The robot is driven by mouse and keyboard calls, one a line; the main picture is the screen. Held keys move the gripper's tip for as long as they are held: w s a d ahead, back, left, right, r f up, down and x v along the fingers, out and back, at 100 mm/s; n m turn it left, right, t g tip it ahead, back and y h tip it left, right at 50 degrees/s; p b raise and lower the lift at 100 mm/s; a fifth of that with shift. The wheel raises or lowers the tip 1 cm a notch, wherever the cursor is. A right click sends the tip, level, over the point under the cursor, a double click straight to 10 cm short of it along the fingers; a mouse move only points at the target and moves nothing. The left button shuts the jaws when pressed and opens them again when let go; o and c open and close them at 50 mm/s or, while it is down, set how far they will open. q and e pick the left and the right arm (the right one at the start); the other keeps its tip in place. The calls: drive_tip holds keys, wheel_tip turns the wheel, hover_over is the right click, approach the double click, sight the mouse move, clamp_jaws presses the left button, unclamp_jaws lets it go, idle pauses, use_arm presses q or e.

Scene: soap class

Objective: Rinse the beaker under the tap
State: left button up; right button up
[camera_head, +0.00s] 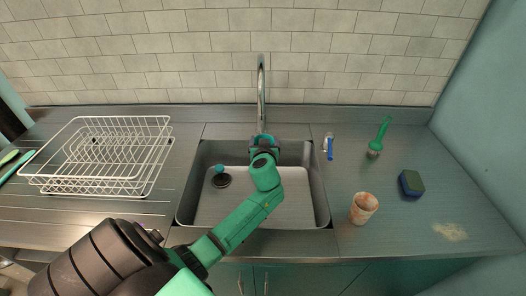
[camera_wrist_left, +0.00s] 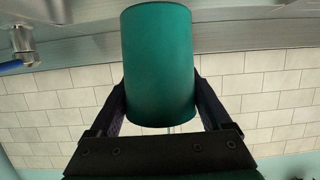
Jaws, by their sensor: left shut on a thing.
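A plain teal beaker (camera_wrist_left: 158,65) fills the middle of the left wrist view, between the two dark fingers of my left gripper (camera_wrist_left: 160,105). The gripper is shut on its sides. The mouth of the beaker cannot be made out. In the head view my left gripper (camera_head: 262,146) is over the back of the sink (camera_head: 323,190), by the foot of the steel tap (camera_head: 261,85); the arm largely hides the beaker there. I cannot tell whether water runs. A lever with a blue handle (camera_head: 329,148) is right of the sink. My right gripper is not in view.
A white wire dish rack (camera_head: 100,160) stands left of the sink. A stained cup (camera_head: 364,208), a blue-green sponge (camera_head: 411,184) and a green-handled brush (camera_head: 380,138) are on the right counter, with a pale smear (camera_head: 450,231).

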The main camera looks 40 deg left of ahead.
use_arm(q)
drive_tip(key=shift+w+d, duration=0.2)
drive_tip(key=shift+d, duration=0.25)
drive_tip(key=shift+s+d, duration=0.3)
drive_tip(key=shift+s, duration=0.4)
drive_tip(key=shift+s+d, duration=0.25)
drive_tip(key=shift+s, duration=0.4)
drive_tip(key=s, duration=0.1)
drive_tip(key=s+d, duration=0.1)
drive_tip(key=s, duration=0.1)
drive_tip(key=s+d, duration=0.1)
drive_tip(key=shift+s+d, duration=0.1)
drive_tip(key=shift+s, duration=0.25)
drive_tip(key=s+d+r+p, duration=0.2)
drive_tip(key=s+r, duration=0.2)
drive_tip(key=shift+s, duration=0.3)
